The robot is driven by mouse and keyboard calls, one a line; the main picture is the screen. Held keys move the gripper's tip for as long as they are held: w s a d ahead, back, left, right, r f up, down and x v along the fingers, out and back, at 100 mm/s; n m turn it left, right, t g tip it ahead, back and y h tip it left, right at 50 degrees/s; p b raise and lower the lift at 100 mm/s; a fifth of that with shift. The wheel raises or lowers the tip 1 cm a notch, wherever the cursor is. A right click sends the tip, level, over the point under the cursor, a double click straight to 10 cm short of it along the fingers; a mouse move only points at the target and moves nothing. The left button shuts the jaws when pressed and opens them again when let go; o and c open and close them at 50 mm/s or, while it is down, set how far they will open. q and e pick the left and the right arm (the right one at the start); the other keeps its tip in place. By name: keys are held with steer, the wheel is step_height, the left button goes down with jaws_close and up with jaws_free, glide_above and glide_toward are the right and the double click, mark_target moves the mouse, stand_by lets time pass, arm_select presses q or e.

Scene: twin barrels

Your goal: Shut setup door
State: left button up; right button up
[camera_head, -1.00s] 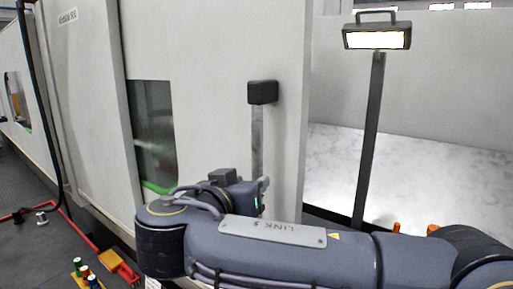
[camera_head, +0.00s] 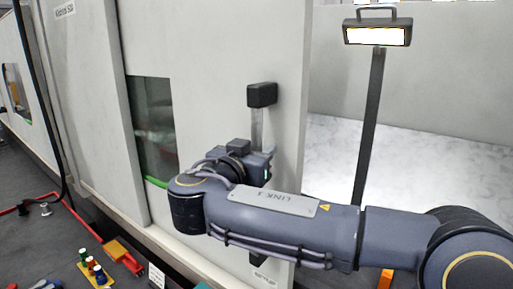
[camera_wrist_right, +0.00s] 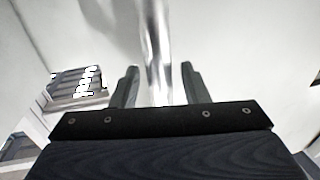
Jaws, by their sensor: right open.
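The setup door (camera_head: 215,60) is a large pale panel with a dark window (camera_head: 153,125), and its right edge stands beside a bright opening. Its handle (camera_head: 257,127) is an upright metal bar with a black block at its top end. My right gripper (camera_head: 262,165) is at the handle's middle, partly hidden by my own wrist. In the right wrist view the open fingers (camera_wrist_right: 159,72) stand on either side of the shiny bar (camera_wrist_right: 155,45), with gaps visible beside it. Whether they touch it is unclear. My left gripper is out of view.
A lamp (camera_head: 377,33) on a dark post (camera_head: 368,130) stands right of the door, before a pale marbled surface (camera_head: 430,165). Coloured cylinders on a yellow tray (camera_head: 94,268) lie on the floor at lower left, near a red strip (camera_head: 90,229).

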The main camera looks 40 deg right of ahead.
jaws_close()
